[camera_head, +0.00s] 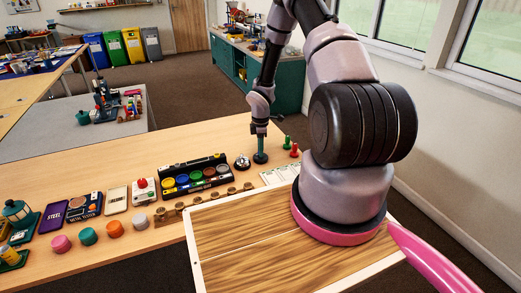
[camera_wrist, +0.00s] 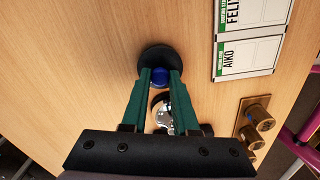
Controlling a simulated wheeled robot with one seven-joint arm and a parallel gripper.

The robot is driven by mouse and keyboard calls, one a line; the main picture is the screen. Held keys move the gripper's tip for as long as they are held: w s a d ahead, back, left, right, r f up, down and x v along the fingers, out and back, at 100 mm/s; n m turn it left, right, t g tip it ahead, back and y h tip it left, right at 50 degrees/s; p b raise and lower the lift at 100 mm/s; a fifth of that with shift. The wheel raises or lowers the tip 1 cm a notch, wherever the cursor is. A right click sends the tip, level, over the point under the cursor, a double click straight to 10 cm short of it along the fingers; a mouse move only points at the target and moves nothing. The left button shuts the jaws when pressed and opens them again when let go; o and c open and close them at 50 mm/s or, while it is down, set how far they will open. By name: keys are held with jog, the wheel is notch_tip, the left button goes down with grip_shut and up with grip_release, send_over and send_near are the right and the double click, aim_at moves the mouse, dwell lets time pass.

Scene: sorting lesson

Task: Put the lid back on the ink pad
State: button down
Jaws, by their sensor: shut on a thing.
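My gripper (camera_head: 261,157) points down over the far part of the long wooden table. In the wrist view its two green fingers (camera_wrist: 160,76) are shut on the blue knob of a round black disc (camera_wrist: 163,57), which looks like the lid. The disc is low, at or just above the tabletop; I cannot tell whether it touches. An open black case (camera_head: 194,178) with several coloured round wells stands left of my gripper in the head view. I cannot tell for sure whether it is the ink pad.
A silver bell (camera_head: 242,161) stands close to my gripper on the left. Green (camera_head: 287,142) and red (camera_head: 295,150) pegs stand to the right. White name cards (camera_wrist: 245,57) and a strip with brass knobs (camera_wrist: 255,122) lie nearby. A framed wooden board (camera_head: 240,243) fills the front.

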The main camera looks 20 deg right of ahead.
jog(key=shift+c, duration=0.6)
grip_release()
jog(key=shift+r, duration=0.15)
jog(key=shift+r, duration=3.35)
